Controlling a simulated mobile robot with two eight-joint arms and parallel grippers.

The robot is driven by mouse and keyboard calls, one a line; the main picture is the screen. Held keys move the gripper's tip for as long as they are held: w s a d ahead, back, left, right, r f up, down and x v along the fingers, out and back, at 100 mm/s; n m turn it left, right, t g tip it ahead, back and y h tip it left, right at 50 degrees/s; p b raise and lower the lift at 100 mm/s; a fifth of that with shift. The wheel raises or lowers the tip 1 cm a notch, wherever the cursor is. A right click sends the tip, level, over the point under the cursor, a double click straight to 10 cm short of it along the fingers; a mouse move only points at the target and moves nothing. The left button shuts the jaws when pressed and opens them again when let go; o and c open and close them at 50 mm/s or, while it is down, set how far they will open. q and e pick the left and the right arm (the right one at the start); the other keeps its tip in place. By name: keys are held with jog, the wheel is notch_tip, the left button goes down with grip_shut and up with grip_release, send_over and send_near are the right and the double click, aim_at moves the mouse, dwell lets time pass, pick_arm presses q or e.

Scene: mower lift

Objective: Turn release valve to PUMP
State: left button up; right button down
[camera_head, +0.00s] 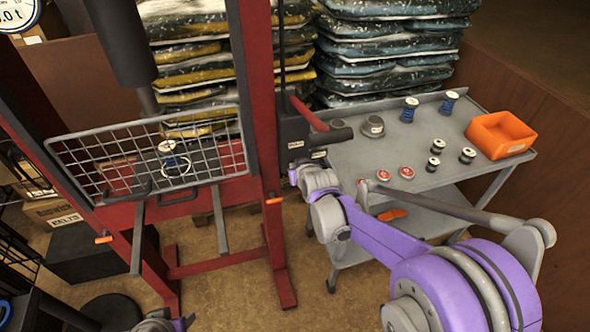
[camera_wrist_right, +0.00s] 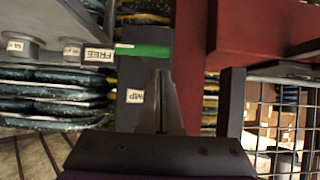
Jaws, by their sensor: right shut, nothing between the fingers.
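The release valve's green lever (camera_wrist_right: 143,49) lies level in the right wrist view, its left end by the FREE label (camera_wrist_right: 97,54). A second label, partly covered and showing "MP" (camera_wrist_right: 134,96), is on the dark pump block below it. My right gripper (camera_wrist_right: 160,76) is shut and empty, its fingertips just below the right part of the lever; I cannot tell whether they touch it. In the head view the right gripper (camera_head: 303,170) is in front of the dark pump block (camera_head: 294,128), and the lever is hidden there.
A red press frame (camera_head: 257,100) with a wire mesh guard (camera_head: 93,163) stands left of the pump block. A red handle (camera_head: 308,114) juts out above the gripper. A grey cart (camera_head: 350,155) with spools and an orange bin (camera_head: 501,135) stands to the right.

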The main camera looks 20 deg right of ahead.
jog(key=shift+w+f, duration=0.1)
jog(key=shift+f, duration=0.6)
pick_arm(q)
jog(key=shift+s+a+f+b, duration=0.2)
jog(key=shift+a+f+b, duration=0.25)
jog(key=shift+f, duration=0.15)
pick_arm(e)
jog(key=shift+a+f+n+h, duration=0.3)
jog(key=shift+n+h, duration=0.3)
jog(key=shift+h, duration=0.2)
pick_arm(q)
notch_tip(320, 180, down, 9)
jog(key=s+b, duration=0.1)
jog(key=b, duration=0.7)
jog(key=shift+s+a, duration=0.35)
jog(key=shift+a, duration=0.1)
pick_arm(e)
notch_tip(320, 180, down, 5)
jog(key=n+t+h, duration=0.1)
jog(key=n+h, duration=0.3)
jog(key=n+t+h, duration=0.2)
jog(key=n+h, duration=0.2)
jog(key=n, duration=0.1)
jog(key=shift+a+f+t, duration=0.15)
jog(key=shift+t, duration=0.15)
pick_arm(q)
jog(key=shift+f+b, duration=0.25)
jog(key=shift+b, duration=0.05)
